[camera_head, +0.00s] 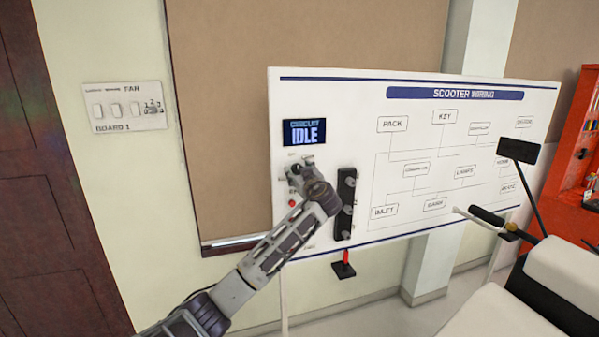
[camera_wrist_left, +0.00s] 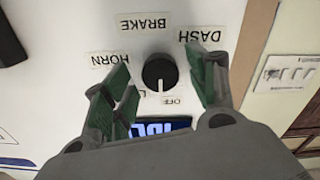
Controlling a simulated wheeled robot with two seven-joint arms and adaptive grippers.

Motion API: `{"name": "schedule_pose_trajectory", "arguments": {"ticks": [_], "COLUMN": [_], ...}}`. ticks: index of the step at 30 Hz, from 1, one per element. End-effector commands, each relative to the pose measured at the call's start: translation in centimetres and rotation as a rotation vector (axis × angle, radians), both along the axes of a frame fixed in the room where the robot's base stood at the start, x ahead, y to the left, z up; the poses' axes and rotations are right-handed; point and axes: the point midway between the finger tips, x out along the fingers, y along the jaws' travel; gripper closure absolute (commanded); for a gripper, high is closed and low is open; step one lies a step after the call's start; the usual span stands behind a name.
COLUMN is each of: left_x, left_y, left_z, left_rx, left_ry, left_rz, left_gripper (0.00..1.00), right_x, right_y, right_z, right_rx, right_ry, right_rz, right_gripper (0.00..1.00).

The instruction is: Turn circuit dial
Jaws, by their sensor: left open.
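The circuit dial (camera_wrist_left: 160,73) is a round black knob with a pale pointer mark on the white board. In the left wrist view its mark points at the OFF label (camera_wrist_left: 173,100). HORN, BRAKE and DASH labels surround it, and another label is mostly hidden by a finger. My left gripper (camera_head: 303,168) is in front of the dial and hides it in the head view. Its green-padded fingers are open, one on each side of the knob, with visible gaps in the left wrist view. The display (camera_head: 304,132) reads CIRCUIT IDLE. My right gripper is out of view.
The SCOOTER WIRING board (camera_head: 450,150) carries a black strip (camera_head: 346,204) just right of my gripper. A red-handled item (camera_head: 345,262) is below it. A scooter (camera_head: 530,270) stands at lower right, beside a red cabinet (camera_head: 575,170). A switch panel (camera_head: 125,108) is on the left wall.

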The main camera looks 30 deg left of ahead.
Motion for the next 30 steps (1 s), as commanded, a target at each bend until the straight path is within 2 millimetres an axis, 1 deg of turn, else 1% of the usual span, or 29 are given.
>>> {"name": "schedule_pose_trajectory", "arguments": {"ticks": [8, 11, 19, 30], "left_x": [0.04, 0.04, 0.03, 0.03], "left_y": [0.06, 0.05, 0.05, 0.06], "left_z": [-0.06, -0.07, -0.08, -0.17], "left_rx": [0.000, 0.000, -0.001, 0.013], "left_ry": [0.000, 0.000, 0.001, 0.018], "left_rz": [0.000, 0.000, 0.000, 0.001], "left_gripper": [0.42, 0.53, 0.87, 0.88], "right_x": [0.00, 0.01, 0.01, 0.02], "right_y": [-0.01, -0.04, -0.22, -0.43], "right_z": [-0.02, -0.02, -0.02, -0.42], "right_rx": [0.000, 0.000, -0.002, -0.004], "right_ry": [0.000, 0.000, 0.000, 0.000], "right_rz": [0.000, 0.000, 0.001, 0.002], "right_gripper": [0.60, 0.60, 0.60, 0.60]}}
